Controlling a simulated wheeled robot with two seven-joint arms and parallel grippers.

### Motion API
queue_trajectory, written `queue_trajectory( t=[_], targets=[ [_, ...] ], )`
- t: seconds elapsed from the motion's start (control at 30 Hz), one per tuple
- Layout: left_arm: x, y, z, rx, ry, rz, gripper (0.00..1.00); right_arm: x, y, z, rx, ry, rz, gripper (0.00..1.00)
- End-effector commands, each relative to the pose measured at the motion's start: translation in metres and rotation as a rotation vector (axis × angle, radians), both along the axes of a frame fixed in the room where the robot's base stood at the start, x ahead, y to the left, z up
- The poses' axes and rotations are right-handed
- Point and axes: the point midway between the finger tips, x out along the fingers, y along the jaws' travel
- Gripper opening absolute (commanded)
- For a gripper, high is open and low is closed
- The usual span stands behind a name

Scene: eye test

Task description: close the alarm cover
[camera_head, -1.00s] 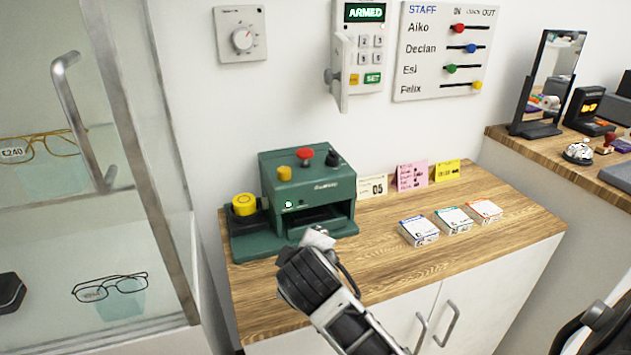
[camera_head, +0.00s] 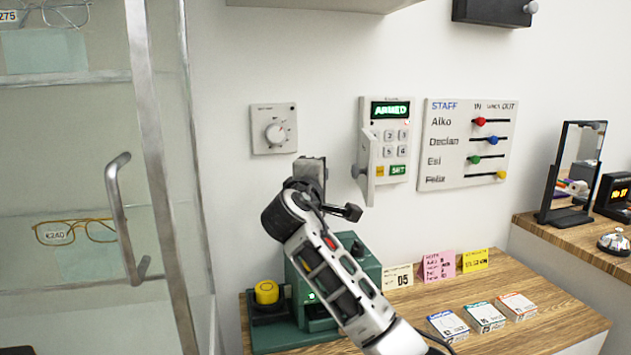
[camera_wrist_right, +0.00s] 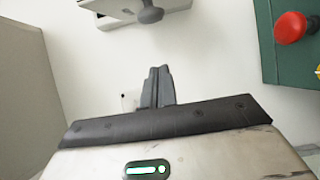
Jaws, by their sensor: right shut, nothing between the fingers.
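The alarm panel (camera_head: 388,140) is on the wall, its display lit with "ARMED" and its keys bare. Its pale cover (camera_head: 367,160) stands open, swung out at the panel's left side, with a grey knob (camera_head: 357,171) on it. In the right wrist view the cover (camera_wrist_right: 122,14) and the knob (camera_wrist_right: 150,12) are cut by the top edge. My right gripper (camera_head: 353,212) is just below the cover, apart from it. Its fingers (camera_wrist_right: 158,72) are shut and empty, pointing toward the knob. My left gripper is out of view.
A dial plate (camera_head: 274,129) is left of the panel and a staff board (camera_head: 468,144) right of it. A green machine (camera_head: 365,262) stands on the counter, partly behind my arm; its red button (camera_wrist_right: 290,27) shows in the wrist view. A glass cabinet is at left.

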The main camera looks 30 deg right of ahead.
Motion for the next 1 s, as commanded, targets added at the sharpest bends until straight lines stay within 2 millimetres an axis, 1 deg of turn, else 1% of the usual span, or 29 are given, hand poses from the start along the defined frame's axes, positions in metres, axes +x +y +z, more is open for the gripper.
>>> queue_trajectory(
  t=[0.03, 0.1, 0.2, 0.4, 0.83, 0.93, 1.0],
  targets=[
    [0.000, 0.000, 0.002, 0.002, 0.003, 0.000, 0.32, 0.007, -0.008, 0.003, -0.002, 0.001, -0.003, 0.00],
    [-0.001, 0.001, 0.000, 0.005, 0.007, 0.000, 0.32, 0.016, -0.016, 0.002, 0.000, 0.001, -0.002, 0.00],
    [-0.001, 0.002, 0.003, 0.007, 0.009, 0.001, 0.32, 0.005, -0.029, 0.001, 0.000, 0.000, -0.002, 0.00],
    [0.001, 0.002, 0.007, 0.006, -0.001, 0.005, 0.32, -0.004, -0.045, 0.001, 0.001, -0.001, 0.000, 0.00],
    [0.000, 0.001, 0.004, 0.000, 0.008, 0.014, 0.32, -0.006, -0.048, 0.000, 0.001, 0.000, 0.002, 0.00],
    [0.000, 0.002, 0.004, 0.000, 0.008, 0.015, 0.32, -0.002, -0.045, 0.000, 0.001, 0.000, 0.014, 0.00],
    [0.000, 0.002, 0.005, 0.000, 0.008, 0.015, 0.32, 0.005, -0.042, 0.000, 0.001, 0.001, 0.033, 0.00]
  ],
)
